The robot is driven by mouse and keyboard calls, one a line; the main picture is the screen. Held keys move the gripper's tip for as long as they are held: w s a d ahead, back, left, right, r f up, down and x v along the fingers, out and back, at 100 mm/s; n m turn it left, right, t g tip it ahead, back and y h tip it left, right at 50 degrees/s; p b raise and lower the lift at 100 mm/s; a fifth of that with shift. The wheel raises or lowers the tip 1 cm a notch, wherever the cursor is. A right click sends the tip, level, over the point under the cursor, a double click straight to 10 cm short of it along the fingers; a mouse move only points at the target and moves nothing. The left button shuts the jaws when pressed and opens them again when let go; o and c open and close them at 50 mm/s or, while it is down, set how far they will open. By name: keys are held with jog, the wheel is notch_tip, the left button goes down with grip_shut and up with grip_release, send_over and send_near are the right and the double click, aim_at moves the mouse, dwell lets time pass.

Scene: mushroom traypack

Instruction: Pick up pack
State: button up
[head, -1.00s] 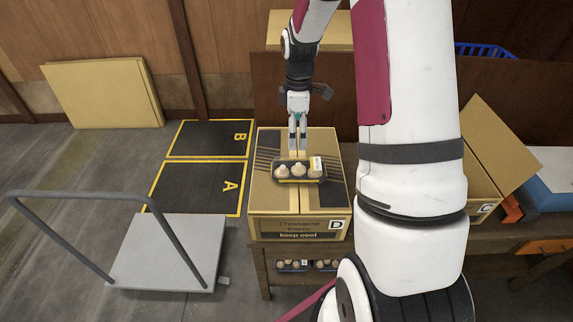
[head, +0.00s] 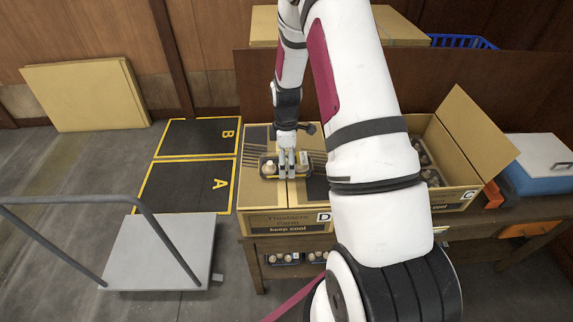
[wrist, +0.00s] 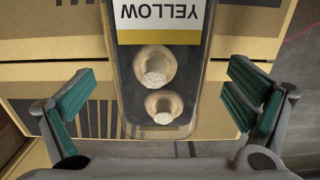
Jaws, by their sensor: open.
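The pack (head: 270,165) is a dark, clear-topped tray of pale mushrooms lying on top of the closed cardboard box D (head: 258,222). In the wrist view the pack (wrist: 131,110) shows two mushrooms and a white and yellow label reading YELLOW, upside down. My gripper (head: 287,174) is over the pack in the head view and hides part of it. In the wrist view my gripper (wrist: 160,108) is open, its teal-padded fingers apart on either side of the pack, with a gap on both sides.
An open box C (head: 455,198) with mushroom packs stands to the right, its flap raised. More packs (head: 285,257) sit on the shelf below. A grey trolley (head: 160,250) and floor mats A (head: 185,187) and B (head: 200,138) are at the left. A blue-and-white cooler (head: 540,160) is at far right.

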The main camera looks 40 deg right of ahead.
jog(key=shift+f, duration=0.7)
jog(key=c, duration=1.3)
jog(key=shift+o, duration=0.2)
jog(key=shift+r, duration=0.1)
